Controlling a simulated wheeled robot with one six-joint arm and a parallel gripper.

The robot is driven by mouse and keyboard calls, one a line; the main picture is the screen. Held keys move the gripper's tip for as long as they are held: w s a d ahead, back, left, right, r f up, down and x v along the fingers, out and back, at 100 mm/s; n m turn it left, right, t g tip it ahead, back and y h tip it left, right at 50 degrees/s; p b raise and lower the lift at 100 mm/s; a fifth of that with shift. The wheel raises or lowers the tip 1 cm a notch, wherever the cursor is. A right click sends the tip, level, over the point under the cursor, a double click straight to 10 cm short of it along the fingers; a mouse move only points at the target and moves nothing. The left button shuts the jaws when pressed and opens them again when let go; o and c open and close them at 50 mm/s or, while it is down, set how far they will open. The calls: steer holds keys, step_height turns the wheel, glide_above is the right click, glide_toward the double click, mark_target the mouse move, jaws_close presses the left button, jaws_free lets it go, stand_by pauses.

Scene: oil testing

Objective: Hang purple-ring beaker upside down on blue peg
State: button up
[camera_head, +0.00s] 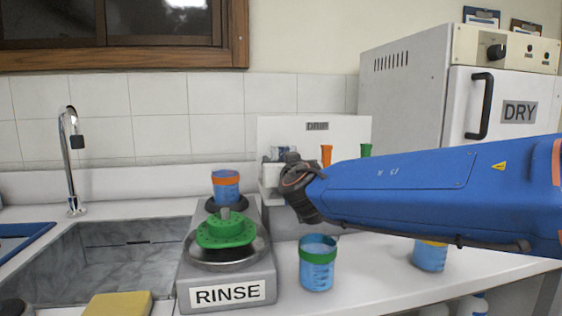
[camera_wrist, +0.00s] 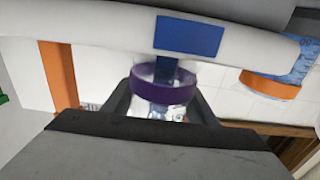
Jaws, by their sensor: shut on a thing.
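The purple-ring beaker (camera_wrist: 165,88) is clear, with a purple band, and sits between the two dark fingers of my gripper (camera_wrist: 160,103), which is shut on it. A blue peg (camera_wrist: 188,35) shows directly beyond the beaker in the wrist view, and its blue stem shows at or through the clear glass. I cannot tell whether the beaker is around the peg or only in front of it. In the head view my wrist is at the drip rack (camera_head: 345,132), and the blue peg is hidden there.
An orange peg (camera_head: 326,155) and a green peg (camera_head: 366,150) stand right of my wrist. An orange-ring beaker (camera_head: 226,188) stands on the rinse unit (camera_head: 228,290). A green-ring beaker (camera_head: 317,268) and a yellow-ring beaker (camera_head: 430,257) stand on the counter. A dryer (camera_head: 415,110) stands at the right.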

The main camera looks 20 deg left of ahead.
steer(key=o, duration=1.2)
steer(key=shift+c, duration=0.2)
step_height(320, 180, up, 10)
steer(key=shift+s+d, duration=0.1)
